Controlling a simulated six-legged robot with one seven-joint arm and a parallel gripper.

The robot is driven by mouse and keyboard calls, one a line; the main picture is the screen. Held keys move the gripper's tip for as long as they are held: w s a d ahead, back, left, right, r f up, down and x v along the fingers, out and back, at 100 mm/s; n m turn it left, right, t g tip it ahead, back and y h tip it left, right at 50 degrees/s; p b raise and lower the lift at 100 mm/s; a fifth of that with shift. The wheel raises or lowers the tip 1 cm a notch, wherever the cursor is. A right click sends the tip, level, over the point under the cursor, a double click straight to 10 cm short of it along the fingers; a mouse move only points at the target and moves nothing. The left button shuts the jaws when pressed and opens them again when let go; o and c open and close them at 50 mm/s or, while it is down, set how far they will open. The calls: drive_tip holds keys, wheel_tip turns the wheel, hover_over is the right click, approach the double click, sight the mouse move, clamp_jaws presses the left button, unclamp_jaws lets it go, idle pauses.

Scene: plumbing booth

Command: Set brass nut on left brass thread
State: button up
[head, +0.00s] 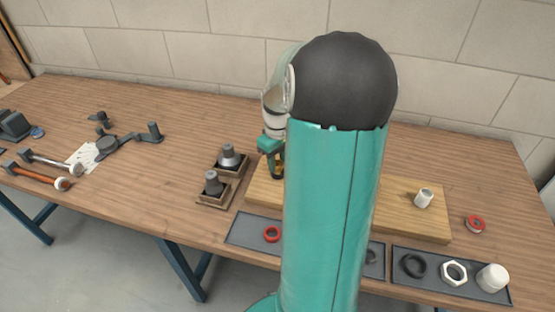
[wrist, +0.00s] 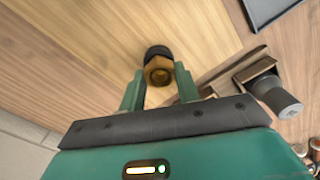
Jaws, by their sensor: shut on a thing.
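My gripper (head: 274,160) is over the left end of the pale wooden board (head: 410,232), partly hidden behind my arm in the head view. In the wrist view my gripper (wrist: 158,82) has its two green fingers on either side of the brass nut (wrist: 158,70) and is shut on it. A dark round piece (wrist: 157,52) shows just beyond the nut, in line with it. I cannot tell whether it is the left brass thread or whether the nut touches it. No brass thread can be made out in the head view, where my arm covers the middle of the board.
Two grey fittings (head: 229,155) (head: 212,183) stand in small wooden holders left of the board. A white fitting (head: 424,198) stands on the board's right part. Grey trays (head: 450,277) with rings and nuts lie along the front. A red-rimmed roll (head: 475,224) is at right.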

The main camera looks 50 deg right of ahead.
drive_tip(key=m, duration=0.5)
drive_tip(key=shift+f+m, duration=0.15)
drive_tip(key=shift+m, duration=0.15)
drive_tip(key=o, duration=1.9)
drive_tip(key=shift+c, duration=0.2)
drive_tip(key=shift+r, duration=2.5)
